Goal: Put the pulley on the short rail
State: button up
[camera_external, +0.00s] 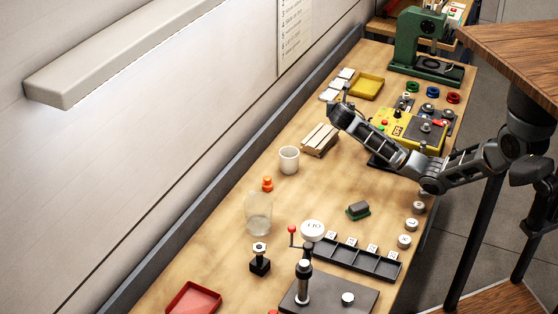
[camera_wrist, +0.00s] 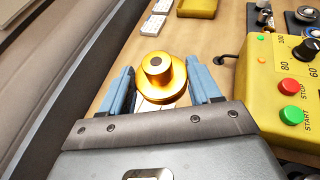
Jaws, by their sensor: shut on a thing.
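The pulley (camera_wrist: 158,72) is a shiny brass-coloured wheel with a raised hub and a dark centre hole. In the wrist view it sits between the two blue fingers of my gripper (camera_wrist: 162,78), which is shut on it. In the external view my gripper (camera_external: 343,98) is over the far half of the bench, near the white cards (camera_external: 346,74). The pulley is not clear in that view. I cannot surely pick out the short rail in either view. A pale striped surface shows partly beneath the pulley in the wrist view, mostly hidden by my gripper.
A yellow control box (camera_external: 405,128) with red and green buttons stands right of my gripper. A yellow tray (camera_external: 367,86) lies beyond it. A stack of wooden strips (camera_external: 320,139) and a white cup (camera_external: 289,160) stand nearer. A green press (camera_external: 425,45) is at the far end.

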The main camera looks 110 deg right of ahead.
send_over(321, 138)
notch_tip(321, 138, down, 4)
jog(key=shift+w+f, duration=0.1)
jog(key=shift+f, duration=0.1)
jog(key=shift+f+p, duration=0.3)
jog(key=shift+f, duration=1.65)
jog(key=shift+f, duration=0.2)
jog(key=o, duration=1.3)
jog(key=shift+c, duration=0.2)
